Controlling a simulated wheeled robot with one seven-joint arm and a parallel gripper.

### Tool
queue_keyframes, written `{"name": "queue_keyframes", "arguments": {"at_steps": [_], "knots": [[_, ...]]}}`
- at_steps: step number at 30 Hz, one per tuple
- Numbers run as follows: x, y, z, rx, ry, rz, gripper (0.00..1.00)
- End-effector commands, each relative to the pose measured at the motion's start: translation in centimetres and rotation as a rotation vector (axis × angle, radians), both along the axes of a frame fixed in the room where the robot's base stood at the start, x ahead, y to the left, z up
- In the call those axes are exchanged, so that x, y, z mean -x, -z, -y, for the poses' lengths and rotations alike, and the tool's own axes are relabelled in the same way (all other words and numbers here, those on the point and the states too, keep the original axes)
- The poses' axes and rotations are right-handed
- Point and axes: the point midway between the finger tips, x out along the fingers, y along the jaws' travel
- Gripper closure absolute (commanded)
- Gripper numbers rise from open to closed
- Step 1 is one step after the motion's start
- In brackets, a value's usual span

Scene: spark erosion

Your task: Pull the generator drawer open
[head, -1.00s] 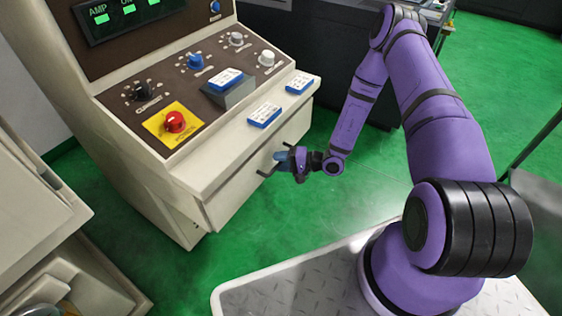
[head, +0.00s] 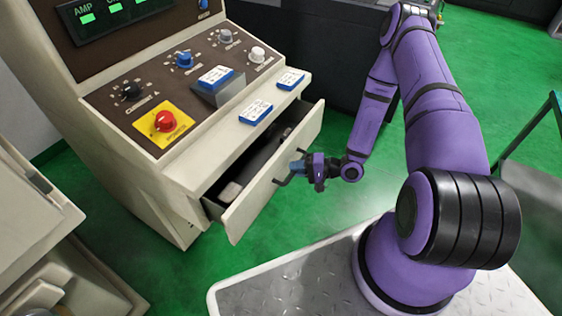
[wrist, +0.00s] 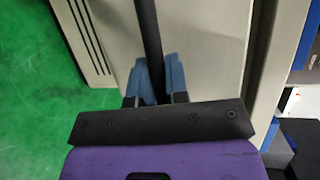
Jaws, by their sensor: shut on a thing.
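The generator drawer (head: 268,178) is a cream drawer under the control panel of the generator cabinet (head: 112,165). It stands partly open, and its dark inside shows with a grey object in it. A dark bar handle (head: 281,183) runs along its front. My gripper (head: 297,167) is at the front of the drawer, shut on the handle. In the wrist view, the blue fingertips (wrist: 159,82) close around the black handle bar (wrist: 149,35), with the cream drawer front (wrist: 205,45) behind it.
Blue-and-white boxes (head: 255,112) lie on the ledge above the drawer, with another on a grey block. A red knob on a yellow plate (head: 164,122) is on the panel. Green floor (head: 265,240) is clear in front of the drawer. A cream cabinet (head: 35,215) stands at left.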

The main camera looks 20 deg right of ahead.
Motion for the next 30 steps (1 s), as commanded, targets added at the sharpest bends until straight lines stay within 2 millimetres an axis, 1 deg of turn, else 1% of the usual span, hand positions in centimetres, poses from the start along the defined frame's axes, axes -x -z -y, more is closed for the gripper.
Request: {"name": "queue_keyframes", "arguments": {"at_steps": [1,6,12,15,18,22,27,30], "knots": [[1.2,0.1,1.0,0.000,0.005,-0.004,1.00],[5.1,0.1,3.8,0.001,0.006,-0.004,1.00],[9.0,0.1,6.7,0.001,0.006,-0.004,1.00],[10.6,0.0,7.9,0.001,0.005,-0.002,1.00],[12.0,0.0,8.8,0.001,0.004,-0.001,1.00],[13.2,0.0,9.7,0.001,0.003,-0.001,1.00],[14.0,0.0,10.2,0.001,0.001,0.000,1.00],[14.1,0.0,10.4,0.001,0.002,0.000,1.00]]}}
